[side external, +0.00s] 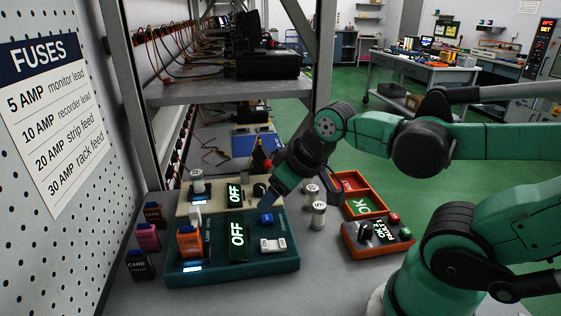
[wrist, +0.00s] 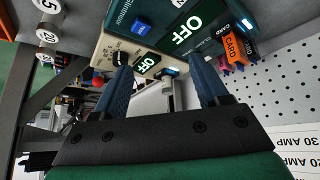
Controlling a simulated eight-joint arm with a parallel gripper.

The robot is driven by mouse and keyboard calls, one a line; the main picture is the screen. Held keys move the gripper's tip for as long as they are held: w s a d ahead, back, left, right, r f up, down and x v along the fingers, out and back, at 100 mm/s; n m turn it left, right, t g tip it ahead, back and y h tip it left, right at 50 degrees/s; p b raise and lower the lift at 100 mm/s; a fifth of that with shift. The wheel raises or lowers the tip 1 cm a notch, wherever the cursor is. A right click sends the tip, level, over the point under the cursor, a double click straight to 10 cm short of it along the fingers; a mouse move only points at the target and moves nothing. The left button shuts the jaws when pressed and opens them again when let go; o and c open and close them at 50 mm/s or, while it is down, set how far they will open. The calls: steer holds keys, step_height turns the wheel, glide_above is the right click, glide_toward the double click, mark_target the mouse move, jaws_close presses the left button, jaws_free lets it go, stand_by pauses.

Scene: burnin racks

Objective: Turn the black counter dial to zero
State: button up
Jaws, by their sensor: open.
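A small black dial (side external: 259,189) sits on the right end of the beige unit (side external: 183,211). It also shows in the wrist view (wrist: 122,58), beside the left fingertip. Another black knob (side external: 365,231) is on the orange control box at the right; I cannot tell which is the counter dial, and no pointer reading is legible. My gripper (side external: 273,192) has blue fingers and hangs over the right end of the beige and teal units. In the wrist view my gripper (wrist: 162,68) is open, with nothing between its fingers. Contact with the dial cannot be told.
The teal unit (side external: 216,268) stands in front, with a lit OFF panel, blue button and upright orange card. Several cards (side external: 147,236) stand at left. Numbered fuses (side external: 319,215) stand beside an orange tray (side external: 372,207). Rack posts and the pegboard (side external: 82,243) bound the bench.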

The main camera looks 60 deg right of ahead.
steer(key=s+d+f+g, duration=0.35)
steer(key=s+d, duration=0.25)
steer(key=d, duration=0.3)
steer(key=g, duration=0.3)
glide_above(367, 224)
steer(key=shift+f+y, duration=0.25)
steer(key=shift+y, duration=0.05)
steer(key=shift+f, duration=2.75)
jaws_close()
